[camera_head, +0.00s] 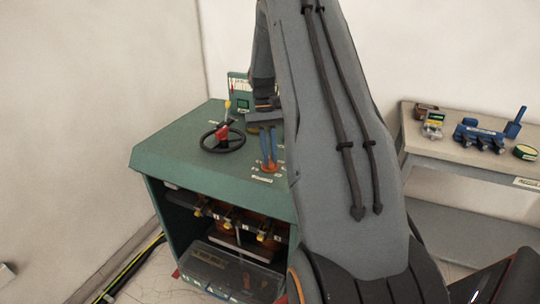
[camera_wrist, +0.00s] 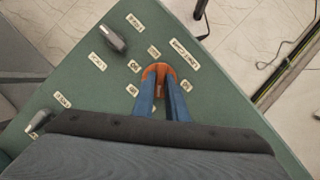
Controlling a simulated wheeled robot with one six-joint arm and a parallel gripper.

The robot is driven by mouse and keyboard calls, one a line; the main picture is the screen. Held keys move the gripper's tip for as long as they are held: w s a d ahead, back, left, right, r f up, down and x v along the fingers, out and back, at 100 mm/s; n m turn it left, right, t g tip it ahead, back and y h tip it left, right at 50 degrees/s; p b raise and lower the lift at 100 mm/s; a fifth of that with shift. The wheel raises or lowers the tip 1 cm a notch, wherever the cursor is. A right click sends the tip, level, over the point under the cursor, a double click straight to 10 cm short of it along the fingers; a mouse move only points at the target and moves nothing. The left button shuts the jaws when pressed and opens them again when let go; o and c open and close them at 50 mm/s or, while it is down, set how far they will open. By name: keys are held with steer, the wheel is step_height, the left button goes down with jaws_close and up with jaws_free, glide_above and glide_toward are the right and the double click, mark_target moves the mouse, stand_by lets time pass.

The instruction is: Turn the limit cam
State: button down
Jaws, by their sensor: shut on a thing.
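An orange part (camera_wrist: 158,71), which looks like the limit cam, stands on the green cabinet top amid small white labels. In the head view it shows as a small orange shape (camera_head: 270,168) near the cabinet's right side. My gripper (camera_wrist: 160,82) points down at the cabinet top, its two blue fingers close together on the orange part. The fingers cover part of the orange piece, and the label text is too small to read surely.
A black handwheel (camera_head: 222,138) with a red hub and upright handle stands left of my gripper. Two grey levers (camera_wrist: 113,39) (camera_wrist: 40,121) sit on the cabinet top (camera_head: 165,140). A side table (camera_head: 455,150) at right holds blue parts (camera_head: 480,136) and small items.

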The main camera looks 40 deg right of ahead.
steer(key=n+h, duration=0.1)
steer(key=n, duration=0.2)
steer(key=shift+a+n, duration=0.15)
steer(key=shift+n, duration=0.15)
steer(key=shift+a+n+h+p, duration=0.1)
steer(key=shift+n+h+p, duration=0.45)
steer(key=shift+n+h, duration=0.85)
steer(key=shift+n+y, duration=0.4)
steer(key=shift+n, duration=0.2)
steer(key=c, duration=1.8)
jaws_free()
steer(key=shift+o, duration=0.2)
steer(key=shift+r, duration=0.1)
steer(key=b+v, duration=0.2)
steer(key=v, duration=0.5)
steer(key=shift+r+b, duration=0.25)
steer(key=shift+b, duration=0.1)
